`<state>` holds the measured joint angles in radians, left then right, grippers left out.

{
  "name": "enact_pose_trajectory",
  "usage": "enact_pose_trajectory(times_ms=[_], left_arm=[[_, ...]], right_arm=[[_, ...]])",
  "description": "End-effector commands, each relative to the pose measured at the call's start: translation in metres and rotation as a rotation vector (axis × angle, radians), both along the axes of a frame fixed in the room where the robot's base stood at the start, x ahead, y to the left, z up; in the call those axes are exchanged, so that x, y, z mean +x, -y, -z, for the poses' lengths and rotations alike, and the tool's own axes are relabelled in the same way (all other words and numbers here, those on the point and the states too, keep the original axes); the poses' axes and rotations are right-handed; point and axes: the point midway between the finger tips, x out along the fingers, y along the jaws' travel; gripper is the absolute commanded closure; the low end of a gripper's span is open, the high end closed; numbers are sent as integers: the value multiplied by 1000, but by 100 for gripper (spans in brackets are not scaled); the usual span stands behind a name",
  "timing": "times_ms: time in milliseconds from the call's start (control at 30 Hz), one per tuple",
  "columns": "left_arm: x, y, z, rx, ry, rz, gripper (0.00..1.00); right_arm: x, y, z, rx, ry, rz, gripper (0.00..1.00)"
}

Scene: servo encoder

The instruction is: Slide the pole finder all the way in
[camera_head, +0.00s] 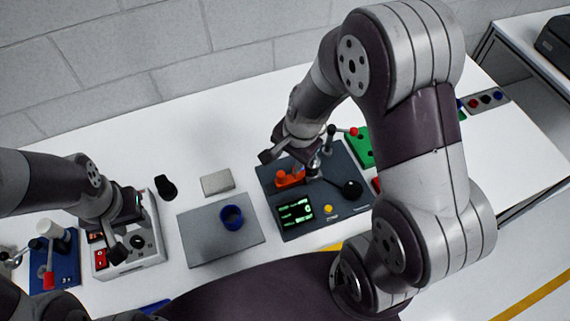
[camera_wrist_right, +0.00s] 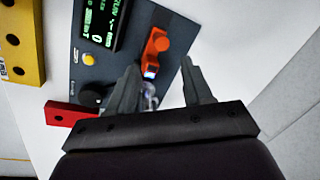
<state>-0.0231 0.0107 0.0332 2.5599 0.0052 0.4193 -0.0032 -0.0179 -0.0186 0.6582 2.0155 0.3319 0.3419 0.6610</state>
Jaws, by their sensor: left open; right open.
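An orange part (camera_head: 290,178), which I take to be the pole finder, sits on a dark blue-grey panel (camera_head: 268,196) beside a lit display (camera_head: 295,211). In the right wrist view the orange part (camera_wrist_right: 156,44) lies just beyond the fingertips. My right gripper (camera_head: 289,163) is above the panel; in its wrist view the gripper (camera_wrist_right: 158,70) has its fingers apart, with a shiny metal piece (camera_wrist_right: 149,95) showing between them. Whether the fingers touch anything is unclear. My left gripper (camera_head: 126,222) is open over a white box (camera_head: 148,250) at the left.
A grey plate (camera_head: 196,240) with a blue cup (camera_head: 231,217) lies left of the panel. A black knob (camera_head: 352,189) and a yellow button (camera_head: 328,209) are on the panel. A green block (camera_head: 362,150) stands behind, and a red block (camera_wrist_right: 70,113) shows beside the panel.

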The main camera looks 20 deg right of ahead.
Motion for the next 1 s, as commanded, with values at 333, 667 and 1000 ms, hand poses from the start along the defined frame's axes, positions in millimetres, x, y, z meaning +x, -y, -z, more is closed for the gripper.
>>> enact_pose_trajectory(times_ms=[333, 667, 1000], left_arm=[[0, 0, -1, 0, 0, 0, 57], [0, 0, -1, 0, 0, 0, 57], [0, 0, 0, 0, 0, 0, 57]], right_arm=[[-8, 7, -48, 0, 0, 2, 50], [-8, 7, -48, 1, -1, 1, 50], [-38, 16, -45, -125, 14, -518, 50]])
